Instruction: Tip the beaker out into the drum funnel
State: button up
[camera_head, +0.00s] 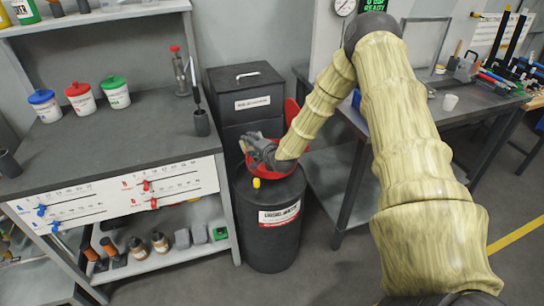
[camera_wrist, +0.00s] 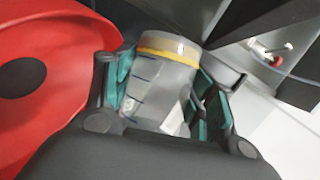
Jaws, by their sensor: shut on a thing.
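My gripper (camera_wrist: 165,95) is shut on a clear beaker (camera_wrist: 160,75) with a yellow band near its end and dark marks on its side. In the wrist view the beaker lies between the two teal-padded fingers, beside the red funnel (camera_wrist: 60,50), whose dark round centre shows at the left. In the head view my gripper (camera_head: 258,150) is at the black drum (camera_head: 270,235), over the red funnel (camera_head: 278,172) on its top. The beaker is hard to make out there. I cannot tell what is in the beaker or how far it is tilted.
A dark cabinet (camera_head: 245,90) stands behind the drum. Floor is clear in front.

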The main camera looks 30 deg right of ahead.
jog(key=shift+s+d+f+b, duration=0.1)
jog(key=shift+d+f+b, duration=0.1)
jog(key=shift+b, duration=0.15)
jog(key=shift+s+d+m+b, duration=0.1)
jog(key=shift+d+m+b, duration=0.25)
jog(key=shift+m+b, duration=0.05)
jog(key=shift+y, duration=0.3)
jog(key=shift+s+d+f+m+t+b, duration=0.15)
jog(key=shift+f+m+t+b, duration=0.35)
jog(key=shift+b, duration=0.95)
jog(key=shift+d+r+m+y+b, duration=0.3)
jog(key=shift+m+b, duration=0.2)
jog(key=shift+b, duration=0.25)
